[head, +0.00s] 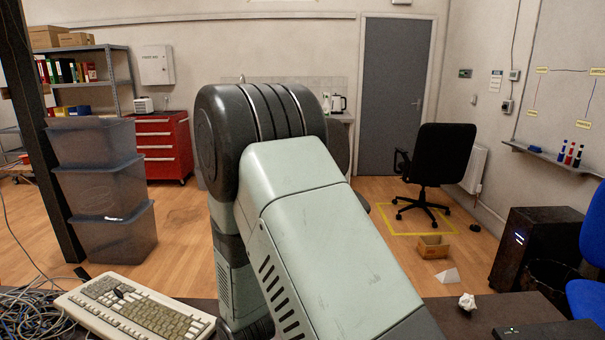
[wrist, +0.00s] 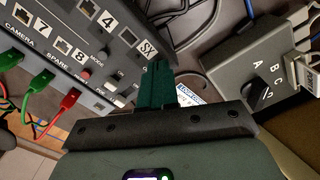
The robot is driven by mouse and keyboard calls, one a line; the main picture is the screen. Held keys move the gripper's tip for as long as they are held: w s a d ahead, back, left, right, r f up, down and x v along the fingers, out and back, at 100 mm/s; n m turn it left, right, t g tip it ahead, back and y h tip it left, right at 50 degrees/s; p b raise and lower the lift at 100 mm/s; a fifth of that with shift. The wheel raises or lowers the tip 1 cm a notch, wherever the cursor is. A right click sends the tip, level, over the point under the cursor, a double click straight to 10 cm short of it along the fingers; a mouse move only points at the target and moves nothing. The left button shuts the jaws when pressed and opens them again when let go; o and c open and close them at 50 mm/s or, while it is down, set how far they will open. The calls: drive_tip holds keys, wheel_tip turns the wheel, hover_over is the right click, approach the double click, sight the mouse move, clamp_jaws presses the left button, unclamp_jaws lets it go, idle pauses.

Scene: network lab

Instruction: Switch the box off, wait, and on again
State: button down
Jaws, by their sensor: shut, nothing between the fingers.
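In the wrist view a dark box (wrist: 60,62) with a sloping front fills the upper left. It carries numbered white labels, port names such as CAMERA and SPARE, a MODE label and small buttons. Red and green plugs (wrist: 68,98) sit in its ports. My gripper (wrist: 158,68) is shut and empty, its dark green fingers reaching up close to the box's right end. Whether they touch it, I cannot tell. In the head view my arm hides the gripper and that box.
A grey selector box (wrist: 252,72) marked A to D, with a black knob and cables, stands at the right in the wrist view. Loose black cables lie between the boxes. In the head view a keyboard (head: 135,310) and tangled wires (head: 35,315) lie on the desk's left.

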drive_tip(key=shift+r, duration=2.5)
